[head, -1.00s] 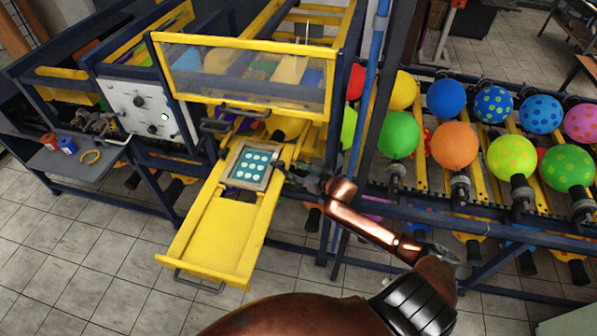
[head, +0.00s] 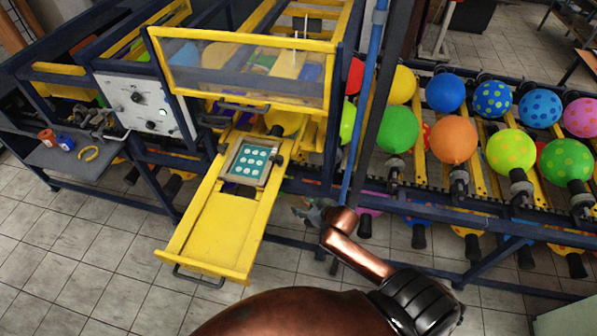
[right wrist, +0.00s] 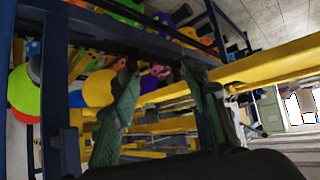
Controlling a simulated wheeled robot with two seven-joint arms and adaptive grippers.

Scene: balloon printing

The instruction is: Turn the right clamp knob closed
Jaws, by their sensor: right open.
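A small framed printing plate (head: 250,178) with pale dots on teal sits on the yellow pull-out tray (head: 217,222). The dark right clamp knob (head: 279,160) is at the plate's right edge; its turn angle is too small to read. A dark left clamp knob (head: 222,149) is at the plate's left side. My right gripper (head: 299,206) is open and empty, to the right of the tray and apart from the right knob. Its two green fingers (right wrist: 158,75) stand spread in the right wrist view, with nothing between them. My left gripper is not in view.
The yellow-framed clear guard (head: 245,75) hangs above the tray's back. A dark upright post with a blue pole (head: 362,110) stands right of the tray, close to my right arm. A rack of colored balloons (head: 454,140) is at right. Floor in front is clear.

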